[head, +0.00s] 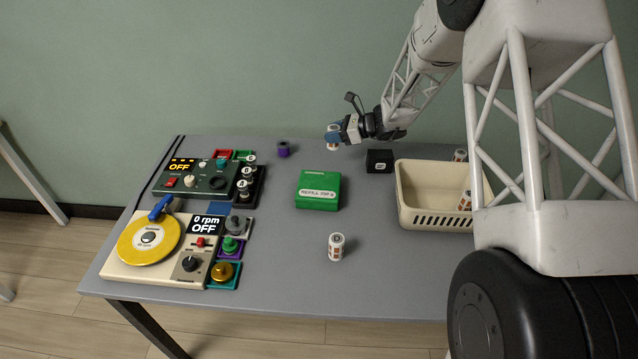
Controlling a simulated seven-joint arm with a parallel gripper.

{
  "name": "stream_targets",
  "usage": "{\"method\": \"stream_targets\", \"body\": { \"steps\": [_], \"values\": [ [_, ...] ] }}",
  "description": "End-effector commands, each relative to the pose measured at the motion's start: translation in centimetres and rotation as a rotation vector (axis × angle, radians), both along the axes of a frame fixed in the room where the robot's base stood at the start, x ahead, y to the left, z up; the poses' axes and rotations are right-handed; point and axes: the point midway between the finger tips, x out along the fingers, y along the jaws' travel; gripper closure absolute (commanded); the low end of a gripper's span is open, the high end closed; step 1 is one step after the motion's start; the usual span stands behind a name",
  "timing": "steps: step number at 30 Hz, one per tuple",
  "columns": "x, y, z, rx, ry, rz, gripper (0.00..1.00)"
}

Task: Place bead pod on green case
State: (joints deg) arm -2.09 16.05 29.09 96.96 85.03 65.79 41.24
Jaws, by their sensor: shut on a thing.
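The green case (318,203) lies closed and flat on the middle of the table, with a pale label on it. My gripper (335,138) is behind the green case, a little to its right. It is shut on a small white cylinder with orange marks, which looks like the bead pod (333,145). My gripper's blue fingertips partly hide the pod. It appears above the table's back part, though its exact height is hard to tell. A similar white and orange cylinder (336,248) stands upright on the table in front of the case.
A cream basket (424,215) with similar cylinders stands at the right, partly behind my arm. A black box (379,161) and a purple cup (283,149) are at the back. A yellow turntable (147,240) and a control panel (196,181) fill the left. The front middle is mostly clear.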

Motion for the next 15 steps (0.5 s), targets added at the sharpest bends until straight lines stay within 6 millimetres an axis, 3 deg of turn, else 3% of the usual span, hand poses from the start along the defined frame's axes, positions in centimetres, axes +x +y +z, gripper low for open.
{"method": "stream_targets", "body": {
  "steps": [15],
  "values": [
    [-13.0,-0.3,0.3,0.003,0.0,-0.044,0.83]
  ]
}}
